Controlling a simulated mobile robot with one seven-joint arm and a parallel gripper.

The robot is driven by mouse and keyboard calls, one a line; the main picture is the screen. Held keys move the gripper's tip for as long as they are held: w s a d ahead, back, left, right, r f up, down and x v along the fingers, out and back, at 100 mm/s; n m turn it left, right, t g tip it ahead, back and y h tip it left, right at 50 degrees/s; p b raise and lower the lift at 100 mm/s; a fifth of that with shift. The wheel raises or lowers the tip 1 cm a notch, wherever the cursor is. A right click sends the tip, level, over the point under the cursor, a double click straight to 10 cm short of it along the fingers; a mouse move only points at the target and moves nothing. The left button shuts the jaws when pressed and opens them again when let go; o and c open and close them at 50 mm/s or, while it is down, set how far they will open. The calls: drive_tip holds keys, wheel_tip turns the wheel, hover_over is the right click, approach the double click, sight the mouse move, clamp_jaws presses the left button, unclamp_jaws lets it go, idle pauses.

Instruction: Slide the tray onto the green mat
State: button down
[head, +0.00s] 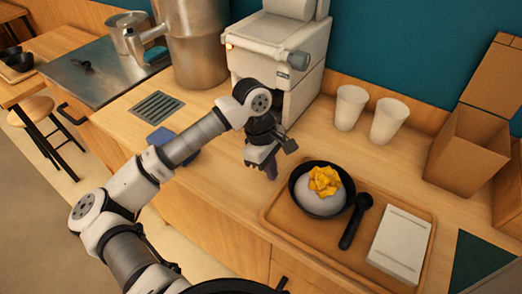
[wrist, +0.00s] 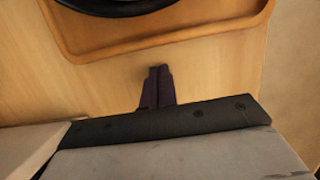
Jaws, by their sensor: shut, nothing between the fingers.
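The wooden tray (head: 297,240) lies on the counter at centre right in the head view. It bears a black bowl (head: 330,212) of white shaved ice with yellow cubes, a black spoon (head: 355,222) and a white napkin (head: 400,246). The green mat (head: 476,266) lies to the right of the tray, partly cut off by the picture's edge. My gripper (head: 271,173) points down at the counter, left of the tray and apart from it. In the wrist view the closed fingers (wrist: 157,86) are short of the tray's rim (wrist: 160,43). They are empty.
A white machine (head: 275,62) stands behind my gripper. Two white cups (head: 368,116) stand behind the tray. A cardboard box (head: 467,150) stands at the back right. A blue item (head: 165,141) lies behind my forearm. The counter's front edge runs close to the tray.

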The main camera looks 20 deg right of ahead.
drive_tip(key=shift+s+d, duration=0.5)
drive_tip(key=shift+s, duration=0.15)
